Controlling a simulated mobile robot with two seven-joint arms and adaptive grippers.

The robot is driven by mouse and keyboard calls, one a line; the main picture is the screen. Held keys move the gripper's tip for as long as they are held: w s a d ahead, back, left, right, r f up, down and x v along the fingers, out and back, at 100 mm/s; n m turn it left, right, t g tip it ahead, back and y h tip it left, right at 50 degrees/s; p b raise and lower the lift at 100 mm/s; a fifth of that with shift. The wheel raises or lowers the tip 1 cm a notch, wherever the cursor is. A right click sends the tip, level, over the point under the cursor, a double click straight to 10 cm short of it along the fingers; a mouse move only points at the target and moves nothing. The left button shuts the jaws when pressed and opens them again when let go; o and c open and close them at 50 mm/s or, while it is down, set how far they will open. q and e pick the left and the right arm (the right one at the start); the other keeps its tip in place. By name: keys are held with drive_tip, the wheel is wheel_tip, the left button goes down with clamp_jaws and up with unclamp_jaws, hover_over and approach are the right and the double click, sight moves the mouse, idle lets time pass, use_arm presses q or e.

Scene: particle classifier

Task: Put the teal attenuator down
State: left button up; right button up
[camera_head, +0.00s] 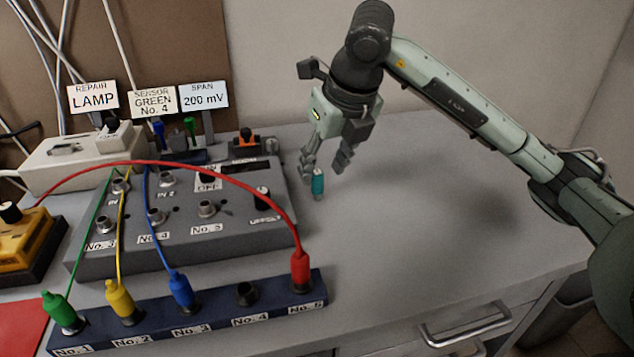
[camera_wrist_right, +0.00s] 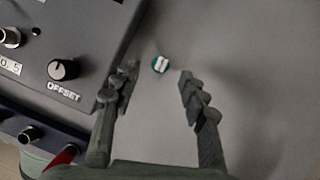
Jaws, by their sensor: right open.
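The teal attenuator (camera_head: 318,184) is a small teal cylinder with metal ends. It stands upright on the grey bench, to the right of the grey instrument box. In the right wrist view its top end (camera_wrist_right: 160,64) shows as a teal ring with a pale bar, beyond and between the fingertips. My right gripper (camera_head: 324,165) is open above and behind it in the head view. In the wrist view its fingers (camera_wrist_right: 156,88) are spread apart with nothing between them. My left gripper does not show.
The grey instrument box (camera_head: 235,233) with knobs and sockets stands left of the attenuator. In front is a dark blue socket strip (camera_head: 215,316) with green, yellow, blue and red plugs. Signs stand behind, including LAMP (camera_head: 93,97). The bench (camera_head: 430,220) to the right is clear.

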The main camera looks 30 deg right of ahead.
sight(321, 175)
drive_tip(key=x, duration=0.5)
drive_tip(key=shift+f+p, duration=0.25)
drive_tip(key=shift+p, duration=0.05)
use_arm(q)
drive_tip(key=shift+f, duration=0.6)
use_arm(e)
drive_tip(key=c, duration=0.7)
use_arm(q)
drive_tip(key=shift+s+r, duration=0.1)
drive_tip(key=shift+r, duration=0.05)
use_arm(e)
clamp_jaws()
